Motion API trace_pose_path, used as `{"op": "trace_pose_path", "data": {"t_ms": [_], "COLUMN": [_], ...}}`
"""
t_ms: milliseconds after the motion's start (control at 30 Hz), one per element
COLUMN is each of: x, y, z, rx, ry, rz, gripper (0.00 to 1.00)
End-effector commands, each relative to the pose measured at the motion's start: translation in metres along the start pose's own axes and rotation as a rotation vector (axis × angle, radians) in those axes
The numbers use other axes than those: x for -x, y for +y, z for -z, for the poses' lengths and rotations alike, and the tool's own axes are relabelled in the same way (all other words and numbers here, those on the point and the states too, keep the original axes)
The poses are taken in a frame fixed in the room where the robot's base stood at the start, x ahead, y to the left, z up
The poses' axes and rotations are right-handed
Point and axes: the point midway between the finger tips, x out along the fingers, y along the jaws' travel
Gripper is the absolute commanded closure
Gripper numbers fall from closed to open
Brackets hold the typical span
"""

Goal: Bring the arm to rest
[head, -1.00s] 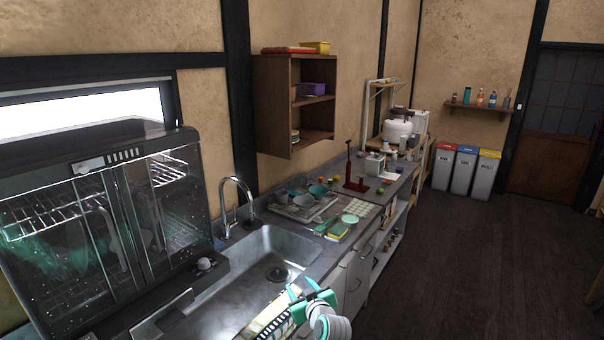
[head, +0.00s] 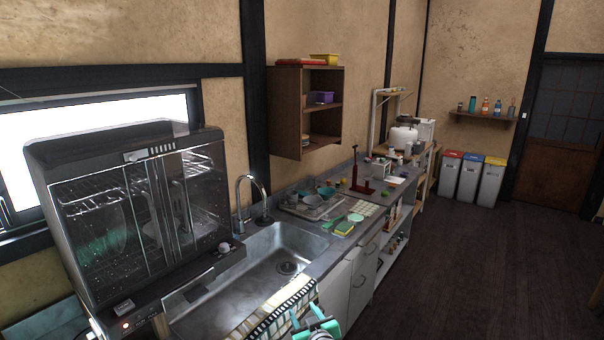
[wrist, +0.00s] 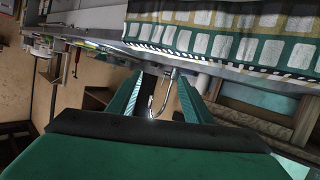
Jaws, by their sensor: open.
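My gripper (wrist: 162,88) is open in the wrist view. Its two green fingers stand apart with nothing held between them. In the head view, part of my green and white arm (head: 316,328) shows at the bottom edge, in front of the counter by the sink. A patterned cloth (wrist: 225,30) hangs over the counter edge close to the gripper. It also shows in the head view (head: 272,312). The wrist picture is tilted, so the counter appears along the top.
A steel sink (head: 245,275) lies in the counter, with a tall dish dryer (head: 140,205) at left. A drying tray (head: 312,206) with dishes stands beyond the sink. A wall shelf (head: 290,115) hangs above. The dark floor (head: 440,270) at right is clear.

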Motion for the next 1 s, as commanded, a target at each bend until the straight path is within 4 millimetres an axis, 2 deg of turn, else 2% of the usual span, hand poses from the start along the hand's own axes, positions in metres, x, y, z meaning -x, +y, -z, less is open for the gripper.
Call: {"op": "trace_pose_path", "data": {"t_ms": [233, 367, 500, 700, 1000], "x": [0.020, 0.039, 0.072, 0.129, 0.228], "y": [-0.025, -0.047, -0.073, -0.104, -0.144], "z": [-0.045, -0.077, -0.119, -0.168, -0.218], "rx": [-0.050, -0.086, -0.130, -0.183, -0.234], "ry": [-0.001, 0.000, 0.000, 0.002, 0.006], "rz": [-0.029, -0.052, -0.088, -0.143, -0.217], "gripper": [0.54, 0.54, 0.54, 0.54, 0.54]}}
